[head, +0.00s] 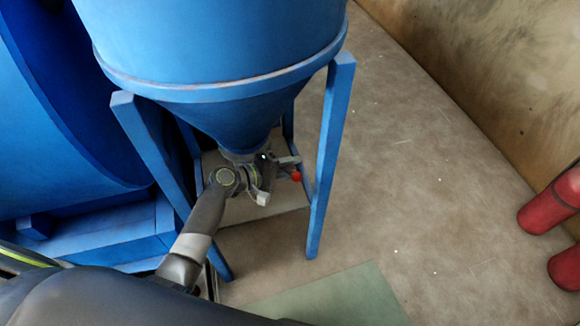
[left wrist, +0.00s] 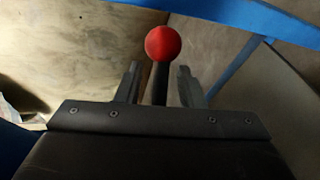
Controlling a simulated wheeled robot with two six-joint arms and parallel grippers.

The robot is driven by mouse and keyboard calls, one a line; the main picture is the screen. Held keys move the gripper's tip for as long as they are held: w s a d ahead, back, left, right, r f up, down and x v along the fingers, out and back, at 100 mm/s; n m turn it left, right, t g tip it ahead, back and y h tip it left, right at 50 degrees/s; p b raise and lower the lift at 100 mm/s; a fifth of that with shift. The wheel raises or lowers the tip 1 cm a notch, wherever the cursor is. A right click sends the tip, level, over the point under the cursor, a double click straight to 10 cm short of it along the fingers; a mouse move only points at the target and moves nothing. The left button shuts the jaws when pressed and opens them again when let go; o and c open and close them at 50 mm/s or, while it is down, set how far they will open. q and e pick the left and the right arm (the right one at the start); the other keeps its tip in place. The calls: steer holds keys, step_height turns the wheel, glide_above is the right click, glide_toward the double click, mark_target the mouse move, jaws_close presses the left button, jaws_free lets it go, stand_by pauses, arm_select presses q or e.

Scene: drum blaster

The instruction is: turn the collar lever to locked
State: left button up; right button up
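The collar lever is a dark rod with a red ball knob (head: 296,176), below the cone of the blue hopper (head: 220,60). In the left wrist view the red knob (left wrist: 163,43) stands above the rod (left wrist: 160,82), which runs down between my two fingers. My left gripper (head: 283,166) is at the lever under the cone. In the left wrist view its fingers (left wrist: 160,84) stand on either side of the rod, with a visible gap on both sides. The collar itself is mostly hidden behind my left wrist. My right gripper is not in view.
Blue legs (head: 331,150) of the hopper stand around my left forearm, one close to the right of the knob. A large blue drum (head: 50,110) is at left. The floor between is open, with a green mat (head: 325,300) in front.

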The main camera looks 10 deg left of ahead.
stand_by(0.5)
arm_select(q)
steer(key=s+a+f+m+g+y+p, duration=0.2)
steer(key=s+a, duration=0.3)
steer(key=s, duration=0.4)
steer(key=s+a+f+m+g+y+p, duration=0.2)
steer(key=s+a+m+y, duration=0.2)
steer(key=s, duration=0.6)
steer(key=s+a+f+m+g+y+p, duration=0.2)
steer(key=s+a+y, duration=0.3)
steer(key=s+a, duration=0.2)
steer(key=shift+s+a+f+m, duration=0.15)
steer(key=shift+s+f+m, duration=0.25)
steer(key=shift+s, duration=0.85)
